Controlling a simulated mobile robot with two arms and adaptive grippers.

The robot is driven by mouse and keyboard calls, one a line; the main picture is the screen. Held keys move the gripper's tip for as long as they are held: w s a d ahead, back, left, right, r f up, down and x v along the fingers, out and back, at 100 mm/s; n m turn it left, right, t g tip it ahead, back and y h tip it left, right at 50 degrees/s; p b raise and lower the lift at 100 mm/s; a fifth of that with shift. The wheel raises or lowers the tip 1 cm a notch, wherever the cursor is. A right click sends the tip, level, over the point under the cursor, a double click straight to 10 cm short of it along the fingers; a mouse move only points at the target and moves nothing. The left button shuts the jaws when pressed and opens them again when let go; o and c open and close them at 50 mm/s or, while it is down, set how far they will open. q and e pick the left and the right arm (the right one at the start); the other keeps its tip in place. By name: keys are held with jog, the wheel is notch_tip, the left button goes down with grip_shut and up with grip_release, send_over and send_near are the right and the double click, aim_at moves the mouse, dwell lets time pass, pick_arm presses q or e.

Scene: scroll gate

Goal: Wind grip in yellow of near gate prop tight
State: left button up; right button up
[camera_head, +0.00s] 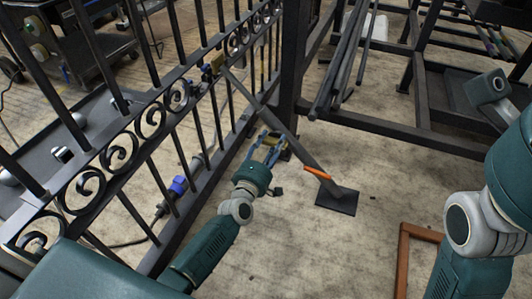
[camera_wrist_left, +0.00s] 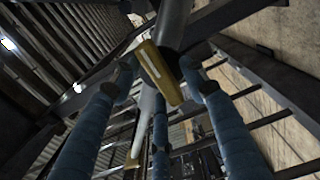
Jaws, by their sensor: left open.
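The near gate prop (camera_head: 298,150) is a dark bar slanting from the scroll gate (camera_head: 150,118) down to a square foot plate (camera_head: 337,198) on the floor. Its yellow grip (camera_head: 272,141) sits partly hidden behind my left gripper (camera_head: 265,152). In the left wrist view the yellow grip (camera_wrist_left: 158,74) is a flat yellow bar on the grey prop tube (camera_wrist_left: 174,25), lying between the blue fingertips. The fingers of my left gripper (camera_wrist_left: 163,84) are spread around it; I cannot tell whether they touch it. An orange handle (camera_head: 318,173) sits lower on the prop. My right gripper is out of frame.
A yellow fitting (camera_head: 216,62) is on the gate near the prop's upper end. A dark rack with long bars (camera_head: 345,60) stands behind the prop. A blue connector with a cable (camera_head: 178,187) lies beyond the gate. A brown frame (camera_head: 403,250) lies at right. Floor below the foot plate is clear.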

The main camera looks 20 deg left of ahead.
pick_arm(q)
jog(key=s, duration=1.1)
jog(key=shift+a, duration=0.2)
jog(key=shift+s, duration=0.1)
